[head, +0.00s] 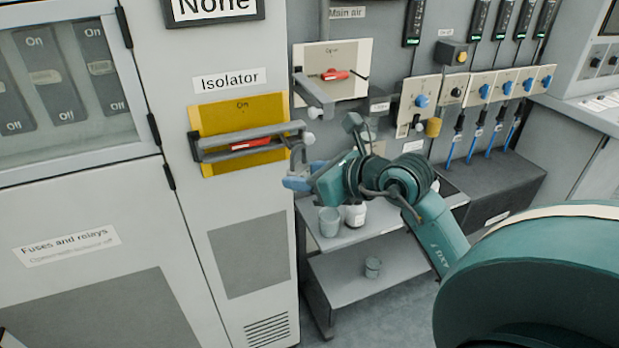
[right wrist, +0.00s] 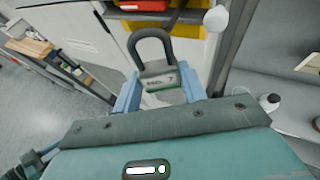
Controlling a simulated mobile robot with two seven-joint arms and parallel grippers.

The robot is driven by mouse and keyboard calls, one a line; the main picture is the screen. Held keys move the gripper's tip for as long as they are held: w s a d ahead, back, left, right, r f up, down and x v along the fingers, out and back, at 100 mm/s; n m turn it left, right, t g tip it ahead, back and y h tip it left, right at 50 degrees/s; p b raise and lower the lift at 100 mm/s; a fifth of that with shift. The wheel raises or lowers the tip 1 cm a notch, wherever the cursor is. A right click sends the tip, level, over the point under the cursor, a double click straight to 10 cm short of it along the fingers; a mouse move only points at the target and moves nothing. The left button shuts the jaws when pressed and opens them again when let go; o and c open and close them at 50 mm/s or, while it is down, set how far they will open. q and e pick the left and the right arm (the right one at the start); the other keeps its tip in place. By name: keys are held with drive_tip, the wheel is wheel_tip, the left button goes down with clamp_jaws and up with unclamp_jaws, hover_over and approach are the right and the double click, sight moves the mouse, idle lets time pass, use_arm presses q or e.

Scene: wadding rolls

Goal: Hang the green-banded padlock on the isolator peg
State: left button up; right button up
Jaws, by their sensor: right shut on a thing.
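The padlock (right wrist: 160,77) is a grey block with a dark shackle pointing up, a label and a thin green band. My right gripper (head: 298,181) is shut on its body, between blue fingers. In the head view the padlock is small and partly hidden by the gripper. The isolator is a yellow panel (head: 222,118) with a grey bar and red handle (head: 251,144). The isolator peg with its pale round end (head: 310,139) sticks out at the right; it also shows in the right wrist view (right wrist: 216,18). The shackle is just below the peg in the head view, apart from it in the wrist view.
A second panel, with a red handle (head: 335,75) and a protruding grey arm, stands right of the isolator. Below my gripper, a shelf unit (head: 345,286) holds cups and a white jar (head: 355,215). Valve panels (head: 420,105) line the wall further right.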

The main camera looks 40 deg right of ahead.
use_arm(q)
drive_tip(key=shift+w+d+r+b, duration=0.1)
drive_tip(key=shift+w+d+b, duration=0.05)
drive_tip(key=shift+b, duration=0.3)
use_arm(e)
drive_tip(key=w+d+f, duration=0.1)
drive_tip(key=w, duration=0.5)
drive_tip(key=shift+d+f, duration=0.15)
drive_tip(key=shift+d, duration=0.05)
idle(0.6)
drive_tip(key=o, duration=1.2)
drive_tip(key=shift+f, duration=0.1)
drive_tip(key=shift+c, duration=0.2)
drive_tip(key=shift+s+d, duration=0.1)
drive_tip(key=shift+s, duration=0.2)
use_arm(q)
drive_tip(key=shift+d+f+m+t+h+b, duration=0.3)
drive_tip(key=shift+d+h+b, duration=0.15)
drive_tip(key=shift+b, duration=0.75)
use_arm(e)
drive_tip(key=v, duration=1.2)
drive_tip(key=shift+s+r, duration=0.2)
drive_tip(key=shift+r, duration=0.15)
